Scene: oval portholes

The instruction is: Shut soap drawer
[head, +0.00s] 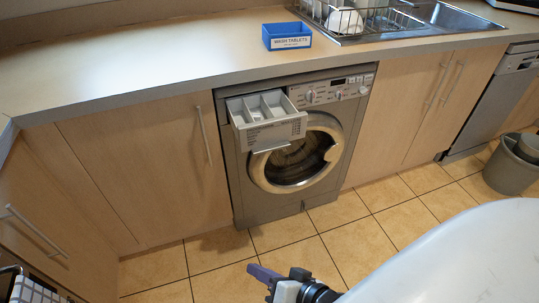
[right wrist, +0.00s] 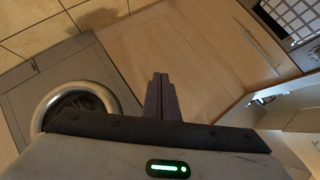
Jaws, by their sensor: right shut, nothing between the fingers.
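The soap drawer (head: 273,132) of the grey washing machine (head: 240,185) is pulled out at the machine's top left in the head view. Its open compartments show from above. My right gripper (head: 262,272) is low in the foreground, in front of the machine and well apart from the drawer. Its fingers are shut with nothing between them; they also show closed together in the right wrist view (right wrist: 160,90). In that view the machine's round door (right wrist: 50,105) is at the left, and the drawer cannot be made out. My left gripper is not in view.
A worktop (head: 150,70) overhangs the machine, with a blue wash tablets box (head: 287,36) and a dish rack (head: 350,15) on it. Wooden cupboards flank the machine. A grey bin (head: 512,165) stands at the right. The tiled floor before the machine is clear.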

